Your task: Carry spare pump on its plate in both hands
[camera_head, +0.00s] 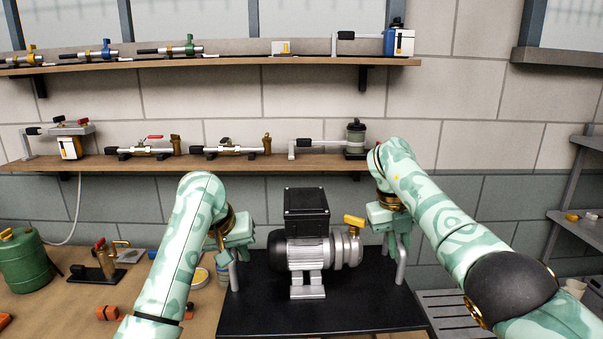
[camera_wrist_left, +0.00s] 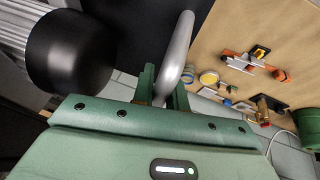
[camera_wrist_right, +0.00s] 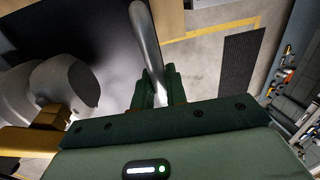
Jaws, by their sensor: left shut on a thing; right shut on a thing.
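The spare pump (camera_head: 308,245) has a black box on top, a ribbed grey motor body and a yellow-handled valve on its right. It stands upright on a black plate (camera_head: 315,316) with a grey bar handle at each side. My left gripper (camera_head: 233,258) is shut on the left handle (camera_wrist_left: 177,55), which runs between its fingers in the left wrist view. My right gripper (camera_head: 397,245) is shut on the right handle (camera_wrist_right: 146,45), seen between its fingers in the right wrist view. Whether the plate touches the workbench beneath I cannot tell.
A wooden workbench (camera_head: 60,300) at left holds a green canister (camera_head: 24,262), a valve fitting (camera_head: 104,262) and small orange parts. Two wall shelves (camera_head: 200,162) carry valves and pumps. A slatted grey surface (camera_head: 452,312) and grey shelving (camera_head: 575,225) are at right.

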